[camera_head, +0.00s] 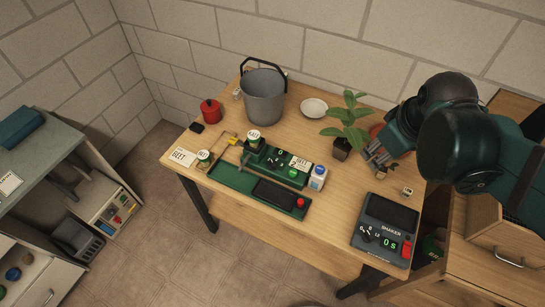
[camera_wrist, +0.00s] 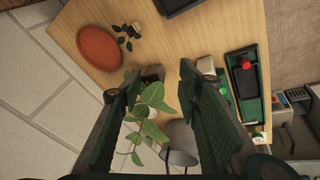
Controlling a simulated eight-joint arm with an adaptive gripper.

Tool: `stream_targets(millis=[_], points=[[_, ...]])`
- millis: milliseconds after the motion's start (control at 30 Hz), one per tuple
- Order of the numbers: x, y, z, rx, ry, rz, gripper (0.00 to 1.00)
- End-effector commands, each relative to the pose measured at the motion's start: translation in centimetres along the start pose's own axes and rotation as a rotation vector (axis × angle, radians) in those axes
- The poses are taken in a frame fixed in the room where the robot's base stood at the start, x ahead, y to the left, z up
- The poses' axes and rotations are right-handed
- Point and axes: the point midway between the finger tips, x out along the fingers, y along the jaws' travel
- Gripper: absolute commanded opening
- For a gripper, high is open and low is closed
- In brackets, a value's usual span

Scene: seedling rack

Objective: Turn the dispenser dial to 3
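A green unit (camera_head: 272,163), which looks like the dispenser, stands on the table's middle with small white marks and a green button on its front. Its dial is too small to read for a setting. Joined to it is a low green base (camera_head: 235,178) with a dark pad and a red knob; this base also shows at the right of the wrist view (camera_wrist: 240,103). My gripper (camera_head: 376,157) is right of the unit, beside the potted plant, apart from the unit. In the wrist view my gripper (camera_wrist: 160,75) has its fingers apart, with plant leaves showing between and below them.
The leafy plant (camera_head: 349,124) stands between my gripper and the back of the unit. A blue-capped bottle (camera_head: 317,178) is at the unit's right end. A grey shaker (camera_head: 388,222) with its own dial and "0 s" display is front right. A grey bucket (camera_head: 264,98) stands behind.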

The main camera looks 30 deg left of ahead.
Motion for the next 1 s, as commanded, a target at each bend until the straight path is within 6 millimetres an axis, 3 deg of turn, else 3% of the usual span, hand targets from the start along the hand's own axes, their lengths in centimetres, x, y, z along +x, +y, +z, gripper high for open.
stream_targets(millis=[100,567,1000], points=[[0.5,-0.8,-2.4,-0.108,-0.012,-0.028,0.34],[3.5,-5.4,-9.8,-0.52,-0.047,-0.136,0.34],[7.1,-11.8,-15.9,-0.917,-0.065,-0.244,0.34]])
